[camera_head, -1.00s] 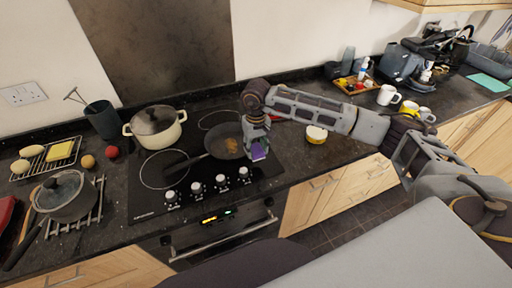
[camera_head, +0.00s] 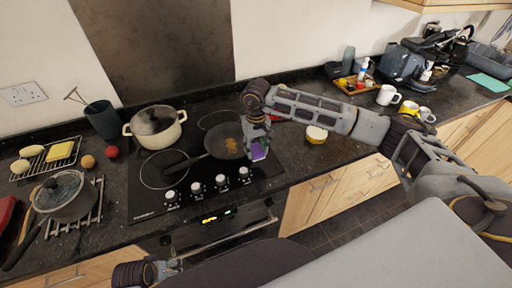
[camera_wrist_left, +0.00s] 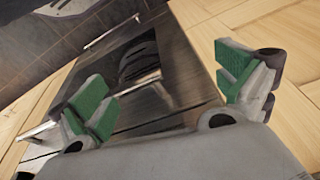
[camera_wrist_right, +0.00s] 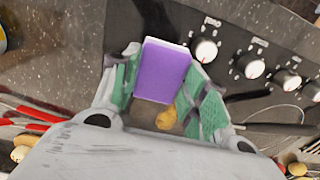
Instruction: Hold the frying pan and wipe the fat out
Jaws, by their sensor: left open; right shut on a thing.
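The dark frying pan (camera_head: 218,138) sits on the hob with its handle (camera_head: 184,164) pointing to the lower left. A brown patch of fat (camera_head: 231,146) lies in it. My right gripper (camera_head: 257,143) is at the pan's right side, shut on a purple sponge (camera_head: 259,153). The sponge (camera_wrist_right: 162,72) shows clearly between the fingers in the right wrist view, with a yellow-brown patch (camera_wrist_right: 166,118) below it. My left gripper (camera_head: 177,266) is low in front of the oven, well below the pan handle. Its fingers (camera_wrist_left: 165,95) are apart and empty.
A cream lidded pot (camera_head: 155,127) stands behind the pan handle. A grey lidded saucepan (camera_head: 68,196) is at the left on a rack. Control knobs (camera_head: 195,187) line the hob's front. The oven handle (camera_head: 225,236) is near my left gripper. A yellow-sided round item (camera_head: 316,135) stands at right.

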